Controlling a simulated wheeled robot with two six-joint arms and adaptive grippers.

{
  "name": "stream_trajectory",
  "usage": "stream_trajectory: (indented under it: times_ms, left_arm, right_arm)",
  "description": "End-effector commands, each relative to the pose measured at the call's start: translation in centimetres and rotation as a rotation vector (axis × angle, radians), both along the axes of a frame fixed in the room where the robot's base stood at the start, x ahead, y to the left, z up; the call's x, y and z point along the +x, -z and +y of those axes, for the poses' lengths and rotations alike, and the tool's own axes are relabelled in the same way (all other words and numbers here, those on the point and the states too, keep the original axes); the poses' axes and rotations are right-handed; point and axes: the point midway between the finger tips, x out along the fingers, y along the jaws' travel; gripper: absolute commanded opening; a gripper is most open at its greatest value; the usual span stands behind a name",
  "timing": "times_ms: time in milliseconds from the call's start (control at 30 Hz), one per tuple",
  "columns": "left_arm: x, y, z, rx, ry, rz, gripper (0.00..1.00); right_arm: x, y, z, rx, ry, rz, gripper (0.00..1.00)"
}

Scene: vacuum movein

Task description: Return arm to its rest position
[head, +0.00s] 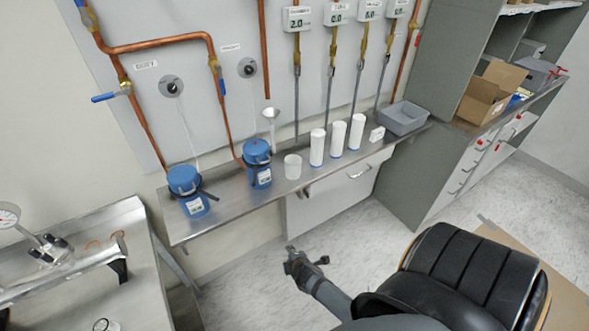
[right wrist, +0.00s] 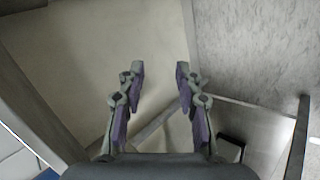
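My right arm (head: 330,293) comes up from the bottom of the head view, with its gripper (head: 305,263) over the pale floor, in front of and below the wall bench. In the right wrist view the two fingers of the right gripper (right wrist: 160,85) stand well apart with nothing between them. The gripper is open and empty. My left gripper and left arm are not in the head view.
A steel bench (head: 236,199) along the wall bears two blue-capped flasks (head: 186,187) (head: 257,165), white cylinders (head: 337,139) and a grey bin (head: 402,119). A steel table (head: 140,270) stands at left. A black padded seat (head: 470,275) is close at right. Floor (head: 340,225) between is clear.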

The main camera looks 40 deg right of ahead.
Motion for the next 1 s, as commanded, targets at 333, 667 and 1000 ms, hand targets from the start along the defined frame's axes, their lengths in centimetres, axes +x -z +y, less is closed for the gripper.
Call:
stream_trajectory:
  times_ms: [333,667,1000]
  left_arm:
    - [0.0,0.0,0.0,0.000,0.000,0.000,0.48]
    - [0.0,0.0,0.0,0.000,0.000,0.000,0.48]
    - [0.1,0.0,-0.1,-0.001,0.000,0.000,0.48]
  right_arm:
    - [0.0,0.0,0.0,0.000,0.000,-0.001,0.35]
    - [-4.7,6.3,0.4,0.149,0.128,0.089,0.35]
    - [-26.2,21.0,2.4,0.557,0.788,0.347,0.35]
